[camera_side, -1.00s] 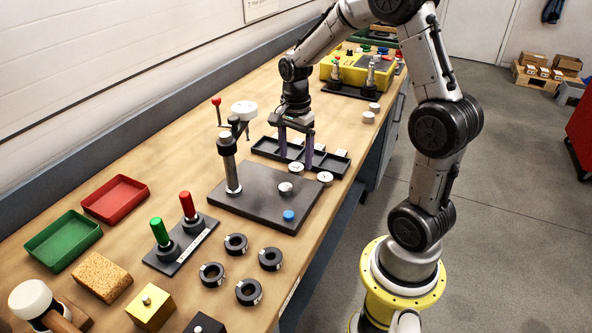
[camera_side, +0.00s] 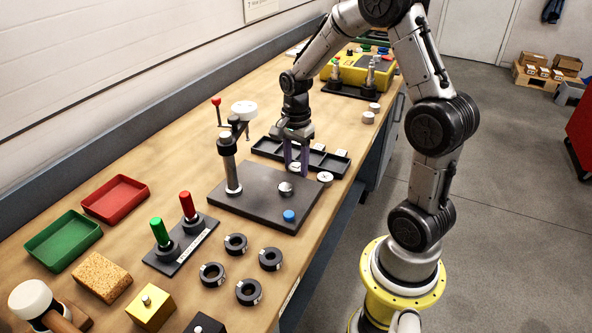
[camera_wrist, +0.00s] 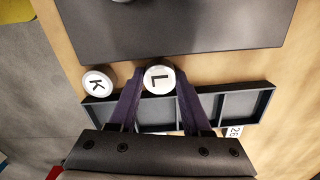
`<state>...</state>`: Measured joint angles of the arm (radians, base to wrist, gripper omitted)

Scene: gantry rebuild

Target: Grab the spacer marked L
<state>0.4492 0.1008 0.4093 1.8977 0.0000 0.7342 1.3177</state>
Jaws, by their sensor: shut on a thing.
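The spacer marked L (camera_wrist: 159,79) is a round white disc with a black L, seen in the wrist view between my gripper's purple fingers (camera_wrist: 155,88). My gripper is shut on it. I cannot tell whether the spacer is lifted. The spacer marked K (camera_wrist: 97,82) lies close to its left in the wrist view; a similar white disc shows in the side view (camera_side: 325,178).
The compartment tray (camera_wrist: 262,86) lies behind the spacer, and the dark plate (camera_side: 262,209) carries a post, a metal knob (camera_side: 286,188) and a blue cap (camera_side: 289,215). Two more white discs (camera_side: 368,117) are further back. Several black rings (camera_side: 236,244) lie in front.

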